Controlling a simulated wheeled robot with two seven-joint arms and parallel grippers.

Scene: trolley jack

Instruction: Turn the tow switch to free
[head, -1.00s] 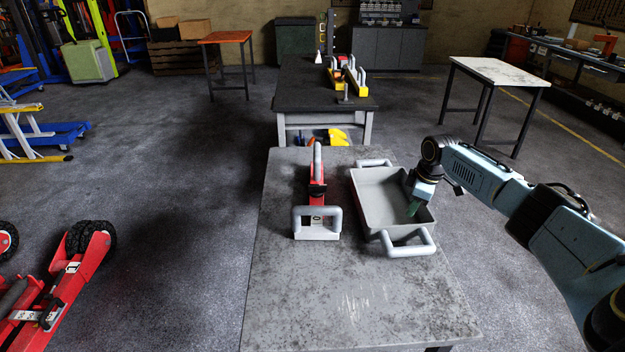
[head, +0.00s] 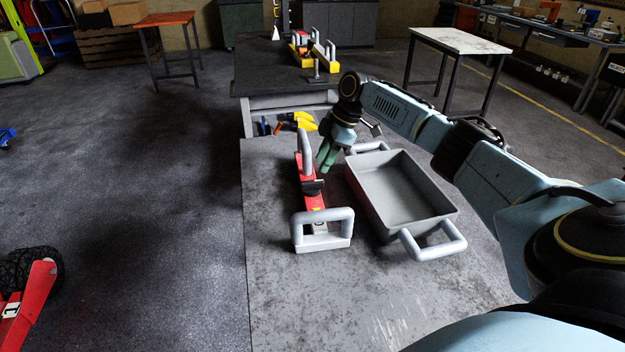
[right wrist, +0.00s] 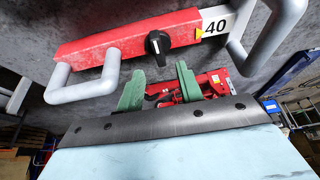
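The red bar-shaped unit (head: 312,200) lies on the grey worktable with a light grey handle at each end. On it is a black knob (right wrist: 158,44) with a white mark, probably the tow switch; in the head view the black knob (head: 313,187) is small. A white "40" label (right wrist: 215,27) shows near one handle; no "free" marking is readable. My right gripper (head: 327,157) hangs just right of the unit's far part, apart from the knob. In the right wrist view its green fingers (right wrist: 159,86) are spread with nothing between them. My left gripper is out of view.
A grey tray (head: 395,188) with two handles stands right of the red unit, close to my right arm. The worktable (head: 300,300) is clear in front. A dark table (head: 262,75) with yellow and red items stands behind.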

